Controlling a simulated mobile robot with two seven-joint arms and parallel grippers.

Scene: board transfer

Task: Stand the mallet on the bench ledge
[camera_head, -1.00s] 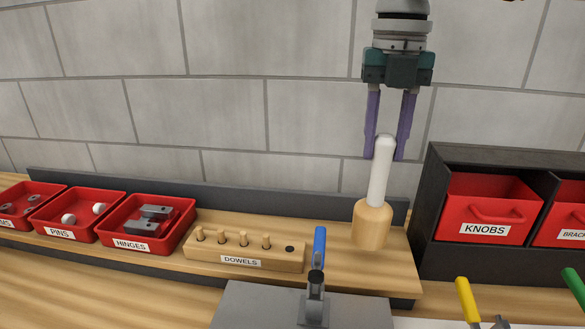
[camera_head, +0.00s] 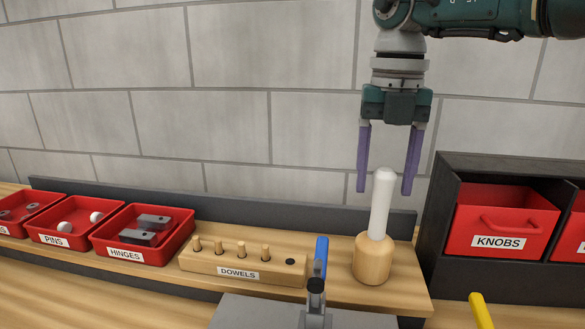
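The mallet (camera_head: 372,258) stands upright on the wooden bench ledge (camera_head: 330,294), its round wooden head down and its white handle (camera_head: 381,203) pointing up. It is near the right end of the ledge, right of the dowel block. My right gripper (camera_head: 386,191) is above it, pointing down. Its two purple fingers are spread wide, with visible gaps on either side of the handle's top. Whether the handle tip is between the fingertips or in front of them is hard to tell. My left gripper is not in view.
The dowel block (camera_head: 205,263) and red bins for hinges (camera_head: 110,251) and pins (camera_head: 42,237) line the ledge to the left. A black cabinet with a red knobs drawer (camera_head: 490,218) stands close on the right. A blue-handled clamp (camera_head: 321,258) rises in front. A tiled wall is behind.

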